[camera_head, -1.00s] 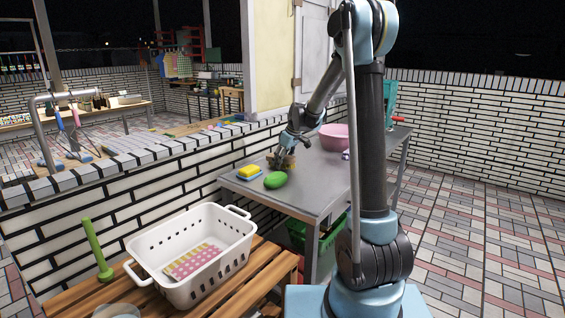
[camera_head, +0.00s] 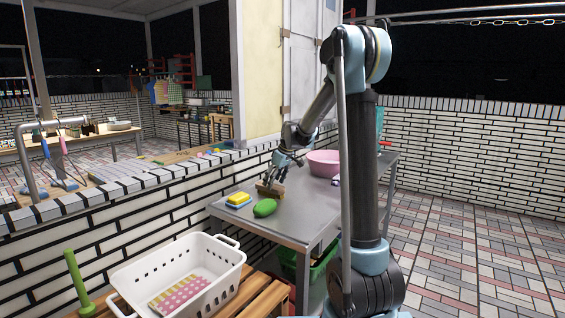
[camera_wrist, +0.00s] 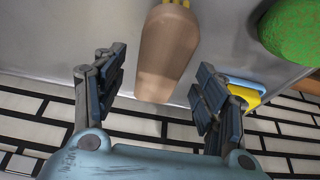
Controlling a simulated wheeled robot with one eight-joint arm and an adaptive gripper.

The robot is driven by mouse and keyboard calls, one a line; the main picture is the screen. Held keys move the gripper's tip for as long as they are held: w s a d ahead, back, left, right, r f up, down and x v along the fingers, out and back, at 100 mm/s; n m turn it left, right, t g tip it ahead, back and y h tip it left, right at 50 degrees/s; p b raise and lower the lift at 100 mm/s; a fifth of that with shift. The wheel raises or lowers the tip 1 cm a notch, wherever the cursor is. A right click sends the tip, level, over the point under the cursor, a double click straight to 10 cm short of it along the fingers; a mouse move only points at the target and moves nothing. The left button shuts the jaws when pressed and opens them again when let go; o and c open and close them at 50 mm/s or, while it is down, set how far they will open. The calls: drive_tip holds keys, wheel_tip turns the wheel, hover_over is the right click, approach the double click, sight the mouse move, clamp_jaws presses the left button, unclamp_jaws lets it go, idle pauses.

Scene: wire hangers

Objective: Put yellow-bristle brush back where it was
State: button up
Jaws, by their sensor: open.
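The brush (camera_head: 270,189) lies on the grey metal table, a brown block in the head view. In the wrist view its tan wooden body (camera_wrist: 167,50) lies beyond and between my fingers, with a little yellow bristle at the top edge. My gripper (camera_head: 275,174) is just above the brush. In the wrist view the fingers (camera_wrist: 155,90) are spread wide, with a gap on both sides of the brush. Most of the bristles are hidden.
A yellow and blue sponge (camera_head: 238,199) and a green oval object (camera_head: 265,208) lie close by on the table (camera_head: 305,212). A pink basin (camera_head: 323,163) stands farther back. A white basket (camera_head: 232,262) is at front left. A brick wall runs along the table's left.

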drive_tip(key=v, duration=1.3)
drive_tip(key=s+d+f+m+h, duration=0.1)
drive_tip(key=s+d+m, duration=0.35)
drive_tip(key=s, duration=0.75)
drive_tip(key=s+d+f+m+h, duration=0.1)
drive_tip(key=s+d+f, duration=0.3)
drive_tip(key=s, duration=0.6)
drive_tip(key=s+d+f+m, duration=0.3)
drive_tip(key=s+d+f, duration=0.1)
drive_tip(key=s+f, duration=0.4)
drive_tip(key=s+d+f+m+h, duration=0.1)
drive_tip(key=s+d+f, duration=0.3)
drive_tip(key=s, duration=0.7)
drive_tip(key=shift+s+d+f+m+h, duration=0.15)
drive_tip(key=shift+s+f+m+h, duration=0.3)
drive_tip(key=shift+f, duration=0.45)
drive_tip(key=shift+w+d, duration=0.1)
drive_tip(key=shift+w, duration=0.05)
